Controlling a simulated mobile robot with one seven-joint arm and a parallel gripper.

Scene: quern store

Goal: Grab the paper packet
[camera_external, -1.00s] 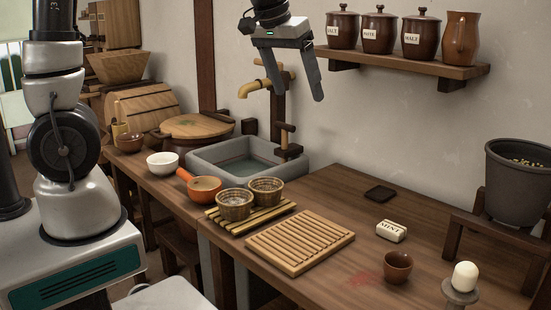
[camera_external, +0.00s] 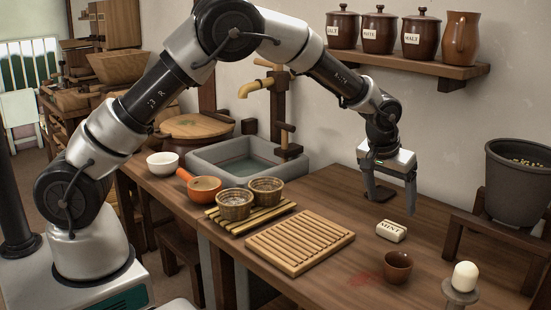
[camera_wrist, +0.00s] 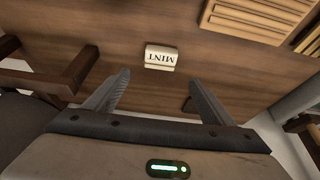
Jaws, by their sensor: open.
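The paper packet (camera_external: 391,231), a small white block marked MINT, lies on the wooden counter (camera_external: 345,205). In the wrist view the packet (camera_wrist: 161,57) lies just beyond the fingertips, near the line between them, with its lettering upside down. My gripper (camera_external: 393,203) is open and empty, pointing down above the counter on the far side of the packet. Its two fingers also show spread in the wrist view (camera_wrist: 158,82). Nothing touches the packet.
A brown cup (camera_external: 397,267) stands in front of the packet, and a candle on a stand (camera_external: 464,280) is to the right. A slatted wooden board (camera_external: 299,241) lies to the left. A grey pot (camera_external: 517,180) sits on a wooden stand at the right.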

